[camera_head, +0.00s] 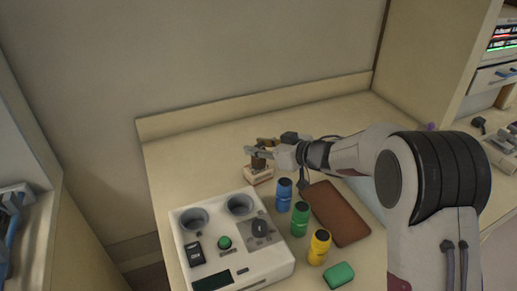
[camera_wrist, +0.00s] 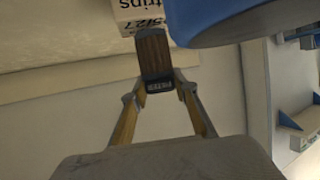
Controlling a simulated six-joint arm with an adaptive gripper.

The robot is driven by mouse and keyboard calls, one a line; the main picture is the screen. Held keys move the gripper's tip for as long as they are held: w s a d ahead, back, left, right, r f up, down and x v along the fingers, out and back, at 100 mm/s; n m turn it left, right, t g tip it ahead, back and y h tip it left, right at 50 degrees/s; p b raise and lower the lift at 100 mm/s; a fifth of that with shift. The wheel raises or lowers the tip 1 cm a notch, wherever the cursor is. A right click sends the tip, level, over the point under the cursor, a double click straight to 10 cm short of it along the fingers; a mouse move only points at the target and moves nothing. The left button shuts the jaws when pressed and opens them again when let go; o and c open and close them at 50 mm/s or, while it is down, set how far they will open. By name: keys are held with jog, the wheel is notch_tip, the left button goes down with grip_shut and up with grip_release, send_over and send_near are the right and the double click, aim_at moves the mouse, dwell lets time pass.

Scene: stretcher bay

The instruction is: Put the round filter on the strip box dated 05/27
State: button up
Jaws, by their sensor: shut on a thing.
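My gripper (camera_head: 256,154) is shut on the filter, over the back of the counter. In the wrist view the filter (camera_wrist: 154,52) is a brown ribbed piece with a dark end lettered FILTER, between my gripper's yellow fingers (camera_wrist: 160,92). The strip box (camera_wrist: 140,14) shows at the top of the wrist view, cut off by the frame edge; its print reads "strips" and what looks like 5/27. In the head view a small whitish box (camera_head: 258,175) stands right below my gripper. I cannot tell whether the filter touches it.
A white device (camera_head: 232,240) with two round wells stands in front. Blue (camera_head: 284,195), green (camera_head: 299,219) and yellow (camera_head: 319,247) bottles stand right of it. A brown flat pad (camera_head: 338,215) and a green block (camera_head: 339,275) lie nearby. The counter's back left is clear.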

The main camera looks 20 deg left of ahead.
jog(key=shift+f, duration=0.4)
jog(key=o, duration=1.1)
jog(key=shift+f, duration=0.1)
jog(key=shift+v, duration=0.8)
jog(key=v, duration=1)
jog(key=shift+d, duration=0.2)
jog(key=shift+s, duration=0.1)
